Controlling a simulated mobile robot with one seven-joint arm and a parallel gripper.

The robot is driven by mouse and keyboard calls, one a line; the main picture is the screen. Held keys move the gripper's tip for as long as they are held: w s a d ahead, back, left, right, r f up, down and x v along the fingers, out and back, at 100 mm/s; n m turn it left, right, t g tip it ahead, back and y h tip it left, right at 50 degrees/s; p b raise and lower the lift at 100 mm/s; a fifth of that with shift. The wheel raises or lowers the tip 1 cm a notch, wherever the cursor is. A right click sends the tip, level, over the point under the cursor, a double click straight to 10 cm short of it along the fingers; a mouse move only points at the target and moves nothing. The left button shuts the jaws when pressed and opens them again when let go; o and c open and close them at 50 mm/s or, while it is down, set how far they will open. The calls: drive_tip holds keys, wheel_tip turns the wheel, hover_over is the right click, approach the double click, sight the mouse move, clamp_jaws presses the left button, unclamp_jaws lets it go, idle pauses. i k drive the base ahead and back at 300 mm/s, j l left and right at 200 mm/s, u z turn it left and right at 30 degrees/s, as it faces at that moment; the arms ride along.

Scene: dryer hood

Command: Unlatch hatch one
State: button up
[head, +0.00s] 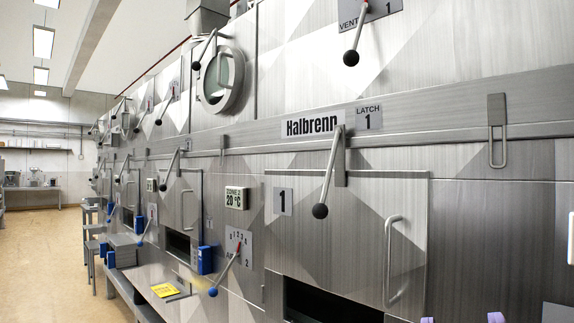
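Hatch one (350,245) is a brushed-metal panel on the dryer front with a "1" plate (283,201) and a bent bar handle (392,262) at its right. The panel is down, with a dark opening below it. The latch lever (328,172) hangs from a pivot beside the "LATCH 1" plate (368,118). It points down and slightly left, and its black knob (320,211) is in front of the panel's upper part. Two lilac tips of my gripper (461,319) just show at the bottom edge, apart, to the right of and below the handle. The rest is cut off.
A "VENT 1" lever (355,35) is above. A blue-knobbed lever (225,272) stands left of the hatch. A metal ledge (150,277) with a yellow note juts out at lower left. Open floor (45,250) runs along the left.

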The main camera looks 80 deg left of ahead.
sight(320, 210)
drive_tip(key=u, duration=2.1)
